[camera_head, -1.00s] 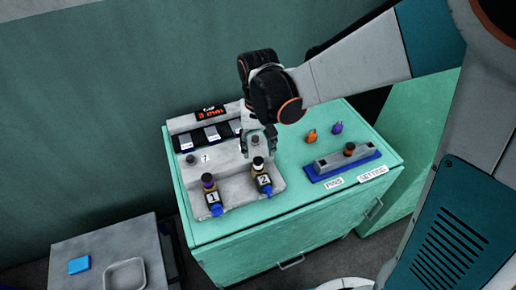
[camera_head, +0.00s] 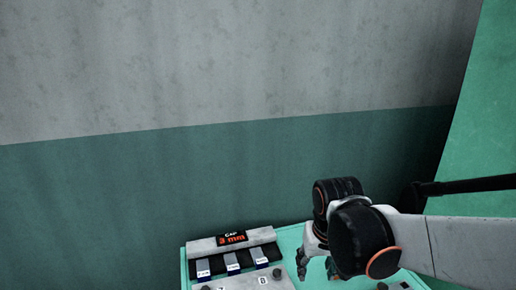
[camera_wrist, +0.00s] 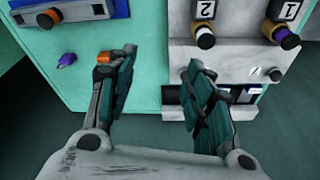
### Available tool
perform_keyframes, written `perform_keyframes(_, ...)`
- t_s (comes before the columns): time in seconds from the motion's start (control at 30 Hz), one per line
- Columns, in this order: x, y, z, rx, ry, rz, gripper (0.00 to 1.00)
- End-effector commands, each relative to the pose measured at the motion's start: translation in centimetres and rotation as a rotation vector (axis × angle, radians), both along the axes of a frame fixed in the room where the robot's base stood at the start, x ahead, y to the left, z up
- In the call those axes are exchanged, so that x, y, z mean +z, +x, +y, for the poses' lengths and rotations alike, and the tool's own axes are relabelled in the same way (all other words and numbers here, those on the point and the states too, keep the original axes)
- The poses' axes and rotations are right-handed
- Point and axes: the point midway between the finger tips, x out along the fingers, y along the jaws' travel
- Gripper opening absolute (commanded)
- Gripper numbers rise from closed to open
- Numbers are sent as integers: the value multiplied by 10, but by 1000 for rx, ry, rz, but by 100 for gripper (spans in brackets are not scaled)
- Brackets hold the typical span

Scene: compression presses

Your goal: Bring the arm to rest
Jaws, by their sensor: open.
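My gripper (camera_head: 316,268) shows low in the head view, at the end of my white and black arm, to the right of the press unit (camera_head: 206,247) with its "3 mm" display (camera_head: 232,239). In the wrist view my gripper (camera_wrist: 160,62) has its two fingers spread, with nothing between them. Bare green bench top (camera_wrist: 150,90) shows between and beyond the fingers. The press handles labelled 2 (camera_wrist: 205,36) and 1 (camera_wrist: 281,35) stand apart from the fingers, at the upper right.
The wall (camera_head: 200,180) stands behind the bench.

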Motion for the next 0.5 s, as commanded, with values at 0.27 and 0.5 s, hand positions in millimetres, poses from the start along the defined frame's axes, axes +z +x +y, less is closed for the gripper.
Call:
perform_keyframes(0.27, 37, -45, -27, 2, 15, -146, 47)
perform_keyframes(0.5, 53, -82, -45, 3, 14, -273, 47)
